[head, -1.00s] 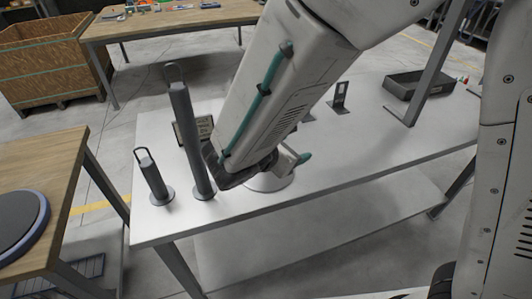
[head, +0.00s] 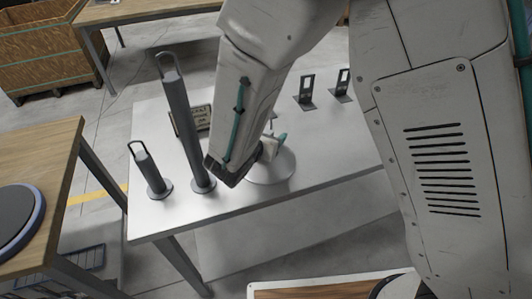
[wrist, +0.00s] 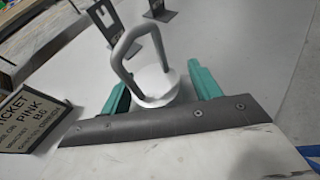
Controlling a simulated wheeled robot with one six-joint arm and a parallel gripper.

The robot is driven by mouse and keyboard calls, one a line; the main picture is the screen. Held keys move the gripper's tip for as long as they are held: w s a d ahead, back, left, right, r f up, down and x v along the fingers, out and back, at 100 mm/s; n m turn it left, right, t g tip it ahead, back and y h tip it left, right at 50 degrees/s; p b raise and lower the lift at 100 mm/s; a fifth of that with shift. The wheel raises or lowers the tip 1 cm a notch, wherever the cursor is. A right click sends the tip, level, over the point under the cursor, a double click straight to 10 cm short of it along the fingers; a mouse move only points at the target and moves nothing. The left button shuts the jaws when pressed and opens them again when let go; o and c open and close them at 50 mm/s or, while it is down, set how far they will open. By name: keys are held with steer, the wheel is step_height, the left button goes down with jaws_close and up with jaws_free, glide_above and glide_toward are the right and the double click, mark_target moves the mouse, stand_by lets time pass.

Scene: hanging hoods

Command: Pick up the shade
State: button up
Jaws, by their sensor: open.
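The shade (head: 272,172) is a white, round, dish-like piece on the white table, partly hidden by my arm in the head view. In the wrist view the white shade (wrist: 152,88) has a grey loop handle standing up from it. My gripper (wrist: 158,84) is open, with one teal finger on each side of the shade's stem and handle. Whether the fingers touch it I cannot tell. In the head view my gripper (head: 273,146) is low over the shade, mostly covered by my wrist.
A tall grey post with a loop (head: 184,120) and a short one (head: 150,170) stand left of the shade. A lettered sign (head: 198,121) is behind; it is close at left in the wrist view (wrist: 32,122). Two dark brackets (head: 306,92) stand farther back. A wooden table (head: 50,150) is at left.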

jaws_close()
stand_by(0.3)
